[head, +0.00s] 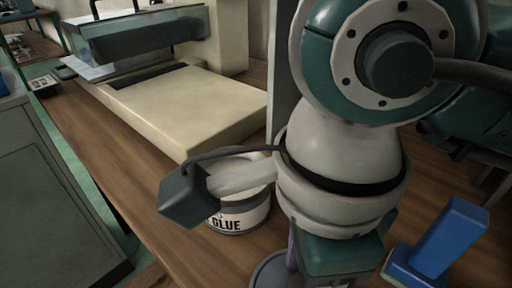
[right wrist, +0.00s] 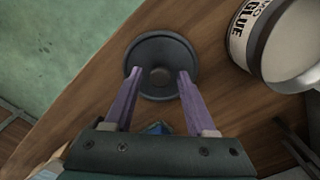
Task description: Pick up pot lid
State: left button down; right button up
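The pot lid (right wrist: 161,50) is a dark grey disc with a round knob in its middle, lying on the wooden table in the right wrist view. In the head view only part of its rim (head: 267,273) shows at the bottom, beside my right gripper's body. My right gripper (right wrist: 158,74) is open, its two purple fingers apart over the lid, one on each side of the knob. I cannot tell how far above the lid the fingertips are. The white glue pot (head: 240,216) stands close by, partly hidden by my right wrist. My left gripper is not in view.
The glue pot (right wrist: 265,42) is right of the lid in the right wrist view. A beige machine (head: 190,105) stands behind it. A blue block-like object (head: 446,240) is at the right. The table's edge runs along the left. My right arm covers much of the head view.

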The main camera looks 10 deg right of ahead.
grip_shut()
dwell(0.4)
jog(key=shift+r, duration=0.15)
